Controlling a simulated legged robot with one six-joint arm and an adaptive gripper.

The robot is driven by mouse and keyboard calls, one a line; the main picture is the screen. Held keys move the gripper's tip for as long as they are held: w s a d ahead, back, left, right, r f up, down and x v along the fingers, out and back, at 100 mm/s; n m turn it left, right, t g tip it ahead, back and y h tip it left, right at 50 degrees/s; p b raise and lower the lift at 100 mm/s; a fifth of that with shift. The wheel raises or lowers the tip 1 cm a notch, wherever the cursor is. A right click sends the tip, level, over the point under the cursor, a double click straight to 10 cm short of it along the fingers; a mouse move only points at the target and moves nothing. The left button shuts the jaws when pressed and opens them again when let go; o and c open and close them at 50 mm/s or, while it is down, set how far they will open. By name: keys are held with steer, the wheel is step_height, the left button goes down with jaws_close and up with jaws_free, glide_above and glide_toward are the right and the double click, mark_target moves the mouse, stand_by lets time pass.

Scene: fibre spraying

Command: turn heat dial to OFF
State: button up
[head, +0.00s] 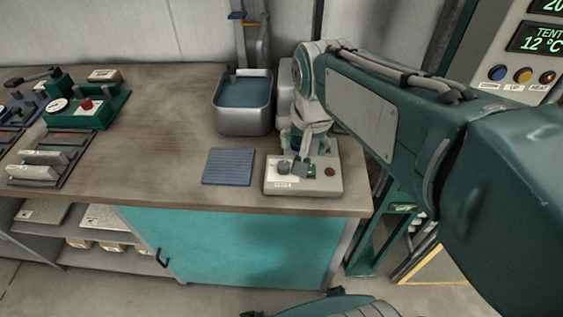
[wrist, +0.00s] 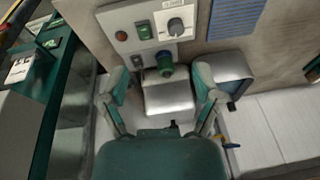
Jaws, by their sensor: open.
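The heat dial (wrist: 176,27) is a dark grey knob on a pale control box (wrist: 152,10), at the top of the wrist view. In the head view the dial (head: 283,168) sits at the left of the box (head: 305,188) near the bench's front edge. The dial's setting is too small to read. My gripper (head: 298,168) reaches down over the box, with its fingers close to the dial in the picture. In the wrist view my gripper (wrist: 160,72) has its fingers spread with nothing held, and the dial appears beyond the fingertips.
A green switch (wrist: 143,31) and a red button (wrist: 121,35) share the box. A blue ribbed mat (head: 228,167) lies left of the box, and a metal basin (head: 243,122) stands behind the mat.

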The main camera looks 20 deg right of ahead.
mark_target(283, 164)
steer(key=w+a+f+m+g, duration=0.1)
steer(key=w+f+m, duration=0.2)
steer(key=w, duration=0.2)
steer(key=w+f+m+g, duration=0.2)
steer(key=w+f, duration=0.1)
steer(key=w, duration=0.2)
step_height(283, 164, down, 11)
steer(key=shift+w+r, duration=0.1)
steer(key=shift+w, duration=0.05)
jaws_close()
